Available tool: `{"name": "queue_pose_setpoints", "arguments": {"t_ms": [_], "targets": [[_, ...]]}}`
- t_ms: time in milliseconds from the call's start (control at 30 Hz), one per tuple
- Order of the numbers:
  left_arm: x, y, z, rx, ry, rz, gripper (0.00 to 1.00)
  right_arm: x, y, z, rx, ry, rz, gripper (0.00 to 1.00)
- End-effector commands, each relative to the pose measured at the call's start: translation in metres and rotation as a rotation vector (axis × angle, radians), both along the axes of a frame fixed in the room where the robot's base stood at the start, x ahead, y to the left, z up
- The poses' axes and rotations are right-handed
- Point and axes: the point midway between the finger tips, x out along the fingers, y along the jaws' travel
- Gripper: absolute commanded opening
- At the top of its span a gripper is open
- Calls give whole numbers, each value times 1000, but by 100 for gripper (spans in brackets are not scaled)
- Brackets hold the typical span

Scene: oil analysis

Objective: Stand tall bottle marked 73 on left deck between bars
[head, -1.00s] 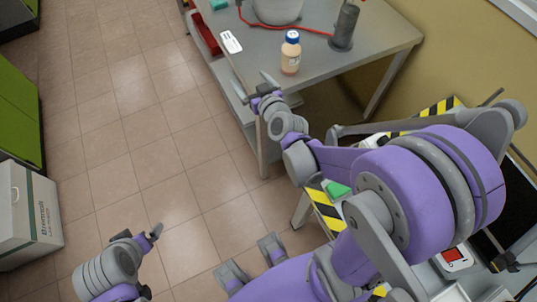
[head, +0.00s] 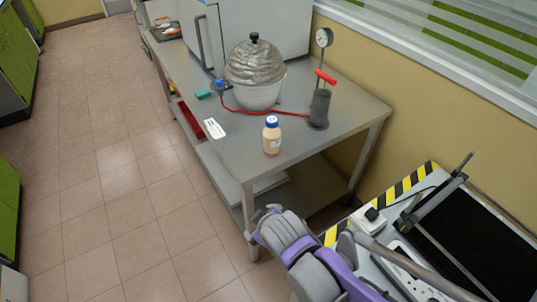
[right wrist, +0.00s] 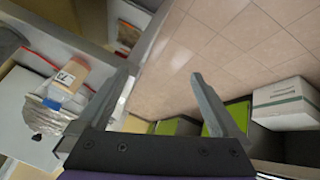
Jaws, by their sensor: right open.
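The bottle (head: 272,137) has a blue cap and pale orange contents. It stands upright near the front edge of the grey table (head: 235,158). In the right wrist view the bottle (right wrist: 68,76) shows a white label that reads 73. My right gripper (right wrist: 161,78) is open, with nothing between its fingers, and the bottle lies outside them to the left. In the head view the right gripper (head: 264,212) is partly hidden by its own wrist, below the tabletop's front corner and apart from the bottle. My left gripper is out of view. I cannot identify the left deck or its bars.
A foil-covered round vessel (head: 255,75), a red tube (head: 250,110), a dark grey cylinder (head: 319,108) with a gauge and a white card (head: 215,128) are near the bottle. A yellow-black striped edge (head: 405,188) is at lower right. Floor at left is clear.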

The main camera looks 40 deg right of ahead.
Motion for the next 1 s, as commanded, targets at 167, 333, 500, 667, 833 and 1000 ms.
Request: {"name": "queue_pose_setpoints", "arguments": {"t_ms": [167,333,500,667,833,1000], "targets": [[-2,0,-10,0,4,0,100,73,-90,21,-606,-124,301,100],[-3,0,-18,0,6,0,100,113,-155,40,-1268,-76,615,100],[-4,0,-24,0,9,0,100,130,-189,39,-1869,98,913,100],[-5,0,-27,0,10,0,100,131,-200,26,-2228,250,1108,100],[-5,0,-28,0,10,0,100,132,-200,19,-2370,316,1189,100],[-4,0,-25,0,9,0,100,150,-205,19,-2378,319,1195,100]]}}
